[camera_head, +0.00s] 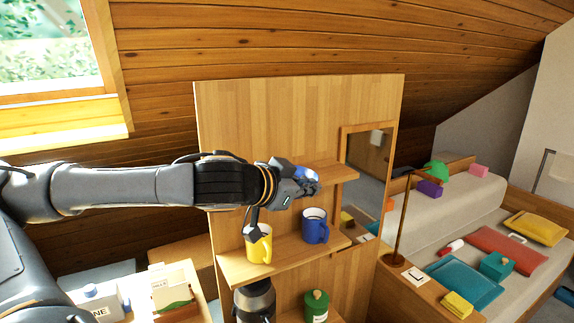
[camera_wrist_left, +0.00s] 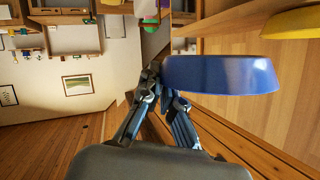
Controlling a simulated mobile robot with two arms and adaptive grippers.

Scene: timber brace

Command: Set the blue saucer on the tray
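The blue saucer (camera_wrist_left: 220,74) fills the upper right of the left wrist view, edge-on. In the head view a bit of it (camera_head: 306,176) shows at the gripper's tip, by the upper shelf (camera_head: 338,173). My left gripper (camera_head: 300,186) reaches in from the left. In the left wrist view its fingers (camera_wrist_left: 161,82) converge at the saucer's left edge and appear shut on its rim; the exact contact is partly hidden. My right gripper is not in view. I cannot make out a tray.
A yellow mug (camera_head: 258,247) and a blue mug (camera_head: 314,229) stand on the shelf below my gripper. A yellow dish (camera_wrist_left: 292,22) shows in the wrist view. A green canister (camera_head: 316,306) stands lower down. A mirror (camera_head: 368,180) is right of the shelves.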

